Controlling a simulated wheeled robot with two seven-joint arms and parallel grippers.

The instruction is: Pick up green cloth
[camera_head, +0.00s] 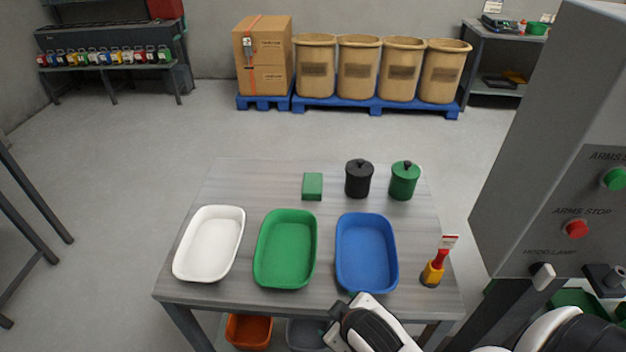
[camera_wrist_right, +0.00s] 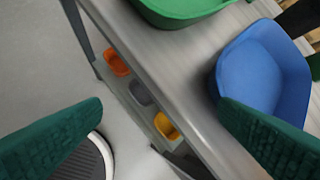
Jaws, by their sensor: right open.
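The green cloth (camera_head: 312,186) looks like a small folded rectangular stack. It lies on the grey table (camera_head: 200,296) behind the green and blue trays, left of a black lidded jar. My right gripper (camera_wrist_right: 161,103) is open and empty, its two green fingers wide apart in the wrist view. In the head view its arm comes in at the bottom, by the table's front edge near the blue tray, well short of the cloth. The cloth does not show in the wrist view. My left gripper is out of view.
White (camera_head: 209,244), green (camera_head: 286,249) and blue (camera_head: 366,253) trays line the table's front. The black jar (camera_head: 359,179) and green jar (camera_head: 404,181) stand right of the cloth. A red-handled tool in a yellow holder (camera_head: 434,272) is front right. A grey control cabinet (camera_head: 540,130) stands at right.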

